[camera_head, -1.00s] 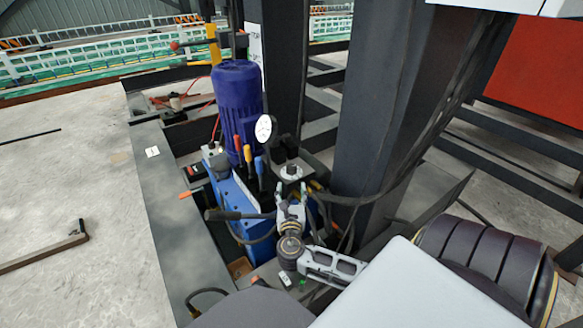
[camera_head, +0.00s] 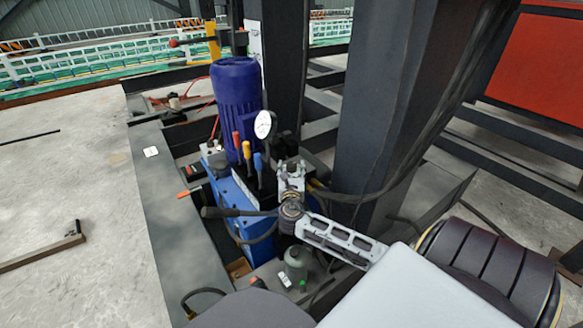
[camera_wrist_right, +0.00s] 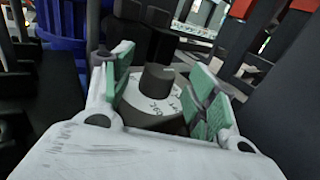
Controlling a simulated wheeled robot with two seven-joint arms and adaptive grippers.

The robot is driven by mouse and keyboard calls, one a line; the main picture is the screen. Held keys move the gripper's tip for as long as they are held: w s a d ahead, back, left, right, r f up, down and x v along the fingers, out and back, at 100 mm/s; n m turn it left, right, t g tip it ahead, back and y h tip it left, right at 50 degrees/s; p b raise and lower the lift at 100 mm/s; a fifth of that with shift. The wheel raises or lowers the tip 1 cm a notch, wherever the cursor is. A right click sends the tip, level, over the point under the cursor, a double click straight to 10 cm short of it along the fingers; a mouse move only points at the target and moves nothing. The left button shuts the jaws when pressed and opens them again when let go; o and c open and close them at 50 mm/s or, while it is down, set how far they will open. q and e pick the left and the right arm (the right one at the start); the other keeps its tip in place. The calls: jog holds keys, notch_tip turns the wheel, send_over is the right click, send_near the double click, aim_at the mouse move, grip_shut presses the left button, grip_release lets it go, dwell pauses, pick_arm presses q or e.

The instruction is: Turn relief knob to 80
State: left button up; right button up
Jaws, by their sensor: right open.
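The relief knob (camera_wrist_right: 158,84) is a dark grey cylinder on a pale round dial plate (camera_wrist_right: 146,108) with printed markings, in the right wrist view. My right gripper (camera_wrist_right: 163,72) is open, with one green-padded finger on each side of the knob and gaps between pads and knob. The markings are too small to read surely. In the head view my right gripper (camera_head: 291,172) is over the block on the blue hydraulic unit (camera_head: 232,195) and hides the knob. My left gripper is not in view.
A purple-blue motor (camera_head: 238,95), a white-faced gauge (camera_head: 264,125) and red, yellow and blue levers (camera_head: 247,150) stand left of my right gripper. A thick dark column (camera_head: 385,110) rises close on its right. A grey-green cylinder (camera_head: 297,262) is below my arm.

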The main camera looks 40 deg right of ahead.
aim_at(291, 167)
jog(key=shift+b+x, duration=0.4)
jog(key=shift+x, duration=1.1)
jog(key=shift+c, duration=0.5)
jog(key=c, duration=1)
